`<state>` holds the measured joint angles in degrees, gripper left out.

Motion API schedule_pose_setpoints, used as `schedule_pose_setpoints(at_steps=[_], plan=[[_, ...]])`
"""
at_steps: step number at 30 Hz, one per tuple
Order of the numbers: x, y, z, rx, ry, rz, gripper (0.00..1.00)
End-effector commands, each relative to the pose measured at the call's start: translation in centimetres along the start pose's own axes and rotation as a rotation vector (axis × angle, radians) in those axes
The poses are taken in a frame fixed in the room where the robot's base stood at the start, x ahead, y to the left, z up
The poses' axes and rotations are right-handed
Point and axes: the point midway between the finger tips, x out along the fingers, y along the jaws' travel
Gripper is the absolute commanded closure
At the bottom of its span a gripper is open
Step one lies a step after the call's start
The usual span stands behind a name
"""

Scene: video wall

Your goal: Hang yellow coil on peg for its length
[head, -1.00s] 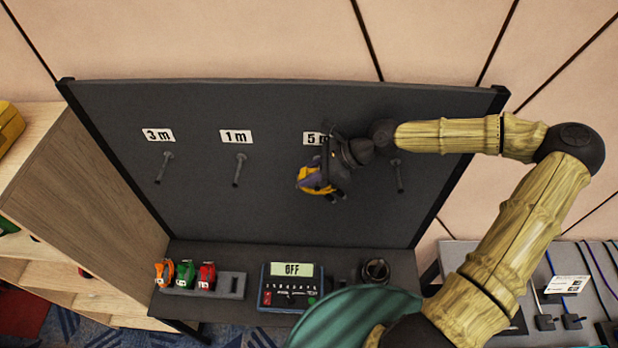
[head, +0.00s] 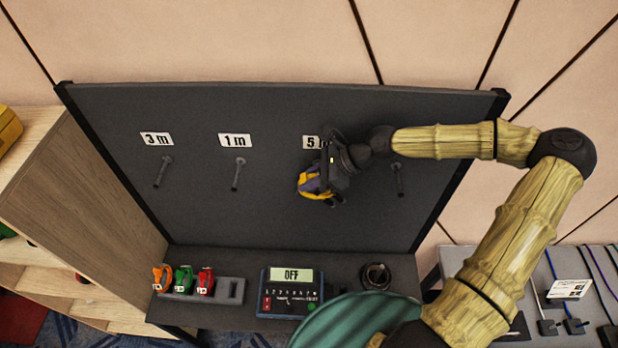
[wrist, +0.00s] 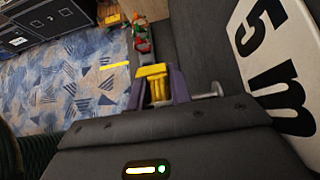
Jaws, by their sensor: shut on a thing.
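The yellow coil (head: 308,183) is held in front of the dark board, just under the partly covered "5 m" label (head: 311,142). My gripper (head: 318,186) is shut on it. In the wrist view, the yellow coil (wrist: 156,83) sits between the purple fingers of my gripper (wrist: 157,90). A grey peg (wrist: 206,93) with a round end shows just right of the right finger, beside the large "5 m" label (wrist: 270,60). I cannot tell whether the coil is around this peg. My gripper hides it in the head view.
The "3 m" peg (head: 162,172) and "1 m" peg (head: 238,174) are bare. Another bare peg (head: 398,180) is at right, under my arm. A rack (head: 229,291) holds orange, green and red coils. A tester (head: 290,291) reading "OFF" and a dark round object (head: 375,276) are on the ledge.

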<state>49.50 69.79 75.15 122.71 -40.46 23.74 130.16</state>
Motion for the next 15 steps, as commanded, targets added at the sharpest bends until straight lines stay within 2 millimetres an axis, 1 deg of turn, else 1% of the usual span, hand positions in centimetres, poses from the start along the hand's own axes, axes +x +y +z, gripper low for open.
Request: schedule_pose_setpoints(at_steps=[5, 6, 8, 9, 10, 15], plan=[[-0.01, -0.01, 0.02, 0.0, 0.0, 0.0, 1.0], [-0.01, -0.01, 0.02, 0.0, 0.0, 0.0, 0.77], [-0.01, -0.01, 0.02, 0.0, 0.0, 0.0, 0.66], [-0.01, -0.01, 0.02, 0.0, 0.0, 0.0, 0.58], [-0.01, 0.0, 0.02, 0.0, 0.0, 0.0, 0.54], [0.03, 0.08, -0.06, 0.0, 0.001, 0.002, 0.54]])
